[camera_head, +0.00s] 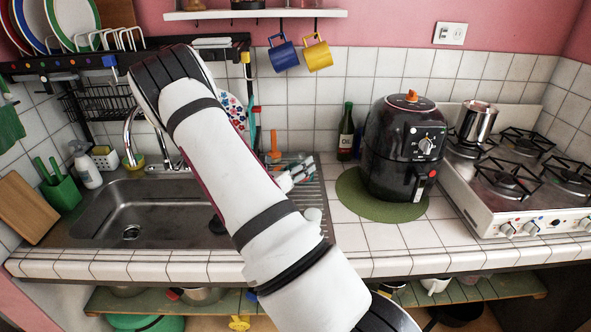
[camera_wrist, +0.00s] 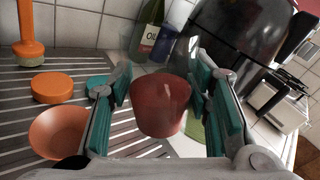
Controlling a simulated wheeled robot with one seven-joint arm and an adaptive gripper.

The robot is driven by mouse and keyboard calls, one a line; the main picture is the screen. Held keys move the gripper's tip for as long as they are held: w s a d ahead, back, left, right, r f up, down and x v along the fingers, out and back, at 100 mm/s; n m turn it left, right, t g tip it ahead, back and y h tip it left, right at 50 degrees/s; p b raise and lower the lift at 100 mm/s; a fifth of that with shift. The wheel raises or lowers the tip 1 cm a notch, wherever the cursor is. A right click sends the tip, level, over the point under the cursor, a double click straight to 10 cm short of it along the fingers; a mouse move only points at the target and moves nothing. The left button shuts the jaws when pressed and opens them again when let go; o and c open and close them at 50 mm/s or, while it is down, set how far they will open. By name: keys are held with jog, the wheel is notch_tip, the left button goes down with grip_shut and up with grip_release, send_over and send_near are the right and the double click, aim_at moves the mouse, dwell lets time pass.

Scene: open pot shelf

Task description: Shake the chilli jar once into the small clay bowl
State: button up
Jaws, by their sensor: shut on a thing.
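A clear jar with dark red contents (camera_wrist: 161,106) is between the teal finger pads of my gripper (camera_wrist: 166,112) in the wrist view. The gripper is shut on this jar, the chilli jar by its look. I cannot tell for sure how far it is tilted. The small clay bowl (camera_wrist: 60,131) stands on the ribbed drainboard, to the left of the jar and apart from it. No contents can be made out in the bowl. In the head view my arm covers most of the gripper, and I cannot make out jar or bowl.
An orange round lid-like piece (camera_wrist: 52,87) and a teal one (camera_wrist: 97,84) lie near the bowl. An orange-handled tool (camera_wrist: 28,30) stands behind. The oil bottle (camera_head: 346,132) and black air fryer (camera_head: 400,150) are to the right. The sink (camera_head: 150,210) is left.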

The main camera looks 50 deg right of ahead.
jog(key=n+b, duration=0.1)
jog(key=n, duration=0.1)
jog(key=shift+w+f+n+b, duration=0.15)
jog(key=shift+w+n+b, duration=0.1)
jog(key=shift+n+b, duration=0.1)
jog(key=n+b, duration=0.1)
jog(key=w+f+n+b, duration=0.1)
jog(key=n+b, duration=0.1)
jog(key=w+f+n+g+b, duration=0.1)
jog(key=n, duration=0.1)
jog(key=shift+y+b, duration=0.3)
jog(key=shift+w+d+f+n+g+p, duration=0.15)
jog(key=shift+w+n+g, duration=0.1)
jog(key=shift+n, duration=0.95)
jog(key=shift+w+a+f+n+g+p, duration=0.1)
jog(key=shift+f+n+g, duration=0.1)
jog(key=shift+n, duration=0.95)
jog(key=shift+w+d+f+n+g+p, duration=0.1)
jog(key=shift+w+n+g, duration=0.15)
jog(key=shift+n, duration=0.95)
